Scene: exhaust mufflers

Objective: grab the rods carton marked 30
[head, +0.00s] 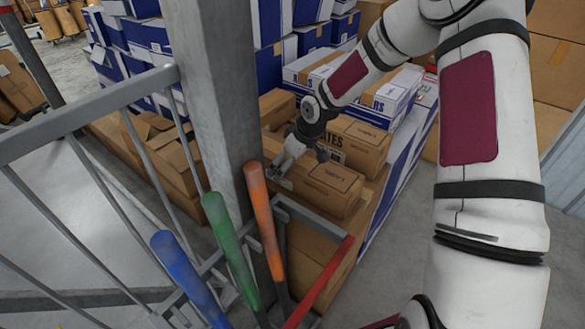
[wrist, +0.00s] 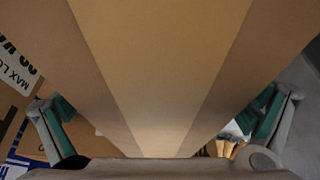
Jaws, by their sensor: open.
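My gripper (head: 298,164) is open above a row of brown cartons beyond the grey post. In the wrist view a brown carton (wrist: 160,70) with a lighter tape strip fills the middle, its face very close to the camera. My two fingers stand apart, one to each side of it. In the head view the carton nearest my gripper is a long brown one (head: 325,188) with a small label on top. I cannot read a 30 or the word rods on any carton. My gripper hides part of the cartons under it.
A grey post (head: 222,90) and a metal railing (head: 85,118) stand close on the left of my arm. Blue, green and orange bats (head: 263,215) lean by the post. Blue-and-white boxes (head: 397,92) are stacked behind. Bare floor (head: 395,235) shows right of the cartons.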

